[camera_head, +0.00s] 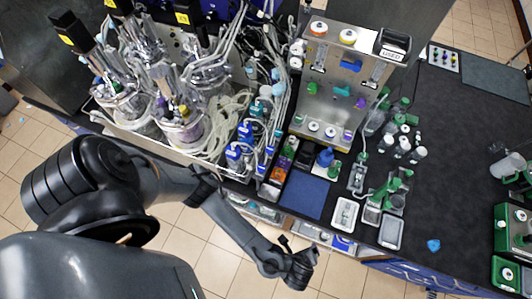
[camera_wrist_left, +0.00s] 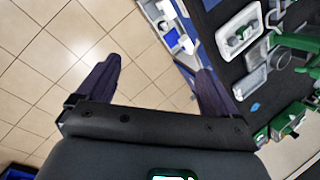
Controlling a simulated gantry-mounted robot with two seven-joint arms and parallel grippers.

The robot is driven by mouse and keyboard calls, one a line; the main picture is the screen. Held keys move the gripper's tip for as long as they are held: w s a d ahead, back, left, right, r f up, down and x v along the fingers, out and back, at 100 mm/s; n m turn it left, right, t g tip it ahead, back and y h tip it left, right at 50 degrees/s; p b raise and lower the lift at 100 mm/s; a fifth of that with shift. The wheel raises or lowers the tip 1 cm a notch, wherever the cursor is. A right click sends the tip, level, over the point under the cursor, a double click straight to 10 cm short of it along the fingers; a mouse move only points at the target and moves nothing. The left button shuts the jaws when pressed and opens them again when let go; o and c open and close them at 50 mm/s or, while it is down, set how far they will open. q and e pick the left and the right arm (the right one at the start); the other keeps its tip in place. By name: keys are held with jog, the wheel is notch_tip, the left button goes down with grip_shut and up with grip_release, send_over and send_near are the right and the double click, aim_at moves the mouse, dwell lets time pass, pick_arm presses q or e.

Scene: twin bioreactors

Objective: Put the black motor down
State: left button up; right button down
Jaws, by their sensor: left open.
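Black motors with yellow labels show in the head view at the upper left: one at far left (camera_head: 72,32), one at the top edge (camera_head: 117,6) and one further right (camera_head: 187,14). They sit above the steel-topped bioreactor vessels (camera_head: 180,125). I cannot tell which one the task means. My left gripper (camera_head: 301,268) is in front of the bench, over the floor in the picture and well away from these motors. In the left wrist view its two dark fingers (camera_wrist_left: 160,75) are apart, with nothing between them. My right gripper is not in view.
The black bench (camera_head: 450,185) carries a dark blue mat (camera_head: 305,194), a white tray (camera_head: 345,214), green-capped bottles (camera_head: 400,148) and a steel pump panel (camera_head: 335,95). Tubing crowds the bioreactors. Green equipment (camera_head: 512,235) stands at right. Tiled floor (camera_wrist_left: 50,50) is clear below my left gripper.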

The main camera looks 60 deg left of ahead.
pick_arm(q)
notch_tip(320, 180, up, 11)
jog(key=n+g+h, duration=0.1)
jog(key=n+h, duration=0.2)
jog(key=n, duration=0.5)
jog(key=s+a+r+n, duration=0.1)
jog(key=a+r+n, duration=0.2)
jog(key=a, duration=0.3)
jog(key=s+a+r+n, duration=0.1)
jog(key=a+r+n, duration=0.2)
jog(key=a, duration=0.4)
jog(key=s+a+r+n+y, duration=0.1)
jog(key=a+r+n, duration=0.2)
jog(key=a, duration=0.3)
jog(key=shift+a+n+t, duration=0.3)
jog(key=shift+a+t, duration=0.05)
jog(key=shift+t, duration=0.05)
